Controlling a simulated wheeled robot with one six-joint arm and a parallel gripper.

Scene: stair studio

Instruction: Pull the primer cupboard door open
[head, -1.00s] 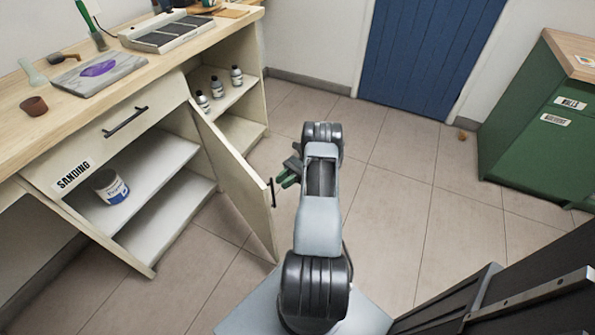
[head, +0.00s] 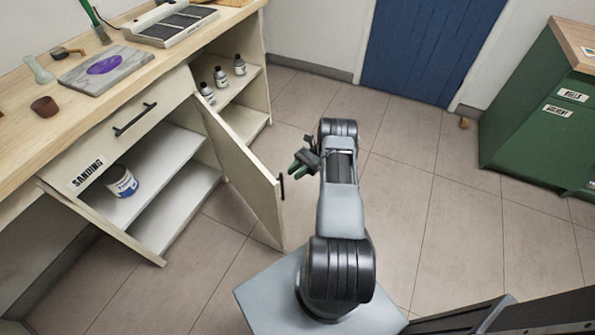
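A cream cupboard door (head: 240,170) stands swung out from the bench, with a black bar handle (head: 281,187) near its free edge. Behind it, the right bay with small bottles shows, and so does the left bay with a white and blue can (head: 121,181). No primer label is readable on the door. My gripper (head: 302,160), with green fingers, is up and to the right of the handle and looks apart from it. The fingers are small and partly hidden by my arm; I cannot tell how far apart they are.
The drawer (head: 125,125) above the left bay carries a SANDING label (head: 87,173). A green cabinet (head: 530,125) stands at the right and a blue door (head: 435,45) at the back. The tiled floor between is mostly clear, with a small brown object (head: 464,123) near the back wall.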

